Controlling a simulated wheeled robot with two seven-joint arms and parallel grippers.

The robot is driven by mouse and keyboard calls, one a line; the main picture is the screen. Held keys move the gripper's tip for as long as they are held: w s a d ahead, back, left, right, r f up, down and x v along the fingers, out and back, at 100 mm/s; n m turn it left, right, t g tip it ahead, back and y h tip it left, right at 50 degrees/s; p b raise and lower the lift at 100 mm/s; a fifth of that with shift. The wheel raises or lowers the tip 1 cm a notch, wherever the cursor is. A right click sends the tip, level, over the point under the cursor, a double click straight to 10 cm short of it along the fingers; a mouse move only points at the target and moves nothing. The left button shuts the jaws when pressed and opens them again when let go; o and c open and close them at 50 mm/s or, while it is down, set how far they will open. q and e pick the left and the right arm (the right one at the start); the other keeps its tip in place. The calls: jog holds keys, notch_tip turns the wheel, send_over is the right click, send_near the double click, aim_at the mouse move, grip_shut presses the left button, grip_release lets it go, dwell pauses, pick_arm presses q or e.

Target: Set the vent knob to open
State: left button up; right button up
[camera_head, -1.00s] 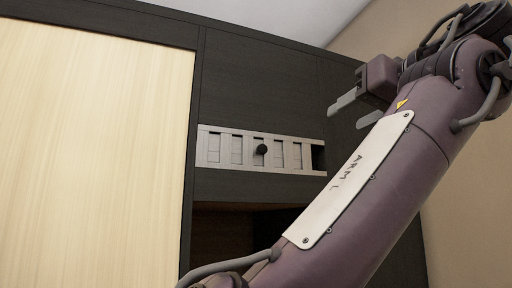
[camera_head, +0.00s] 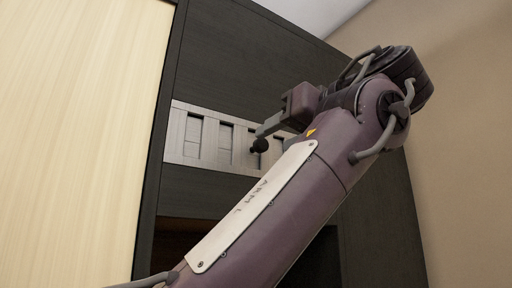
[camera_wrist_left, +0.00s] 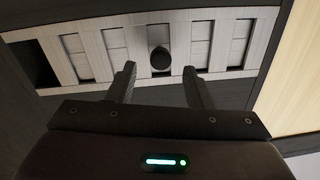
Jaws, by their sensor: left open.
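The vent is a pale slatted strip (camera_head: 182,134) set in the dark cabinet front. Its round black knob (camera_head: 260,145) sits beside my left gripper's fingers in the head view. In the left wrist view the knob (camera_wrist_left: 160,58) stands ahead of and between the two fingertips, with a finger on each side. My left gripper (camera_wrist_left: 162,70) is open and empty; its fingers (camera_head: 268,129) reach toward the vent in the head view. The right end of the vent is hidden behind my left arm in the head view. My right gripper is out of view.
A dark opening (camera_wrist_left: 32,62) shows at one end of the vent in the left wrist view. A pale wooden panel (camera_head: 75,120) stands at the left. An open dark recess (camera_head: 180,240) lies below the vent. A beige wall (camera_head: 440,170) is at the right.

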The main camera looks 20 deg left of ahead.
aim_at(264, 144)
pick_arm(q)
jog(key=p+x, duration=0.1)
jog(key=x, duration=0.2)
jog(key=shift+r, duration=0.2)
jog(key=x, duration=0.3)
jog(key=shift+f, duration=0.25)
jog(key=shift+s+d+r, duration=0.1)
jog(key=shift+s+d, duration=0.15)
jog(key=shift+d, duration=0.1)
jog(key=shift+w+a, duration=0.15)
jog(key=shift+a, duration=0.05)
jog(key=c, duration=0.9)
grip_shut()
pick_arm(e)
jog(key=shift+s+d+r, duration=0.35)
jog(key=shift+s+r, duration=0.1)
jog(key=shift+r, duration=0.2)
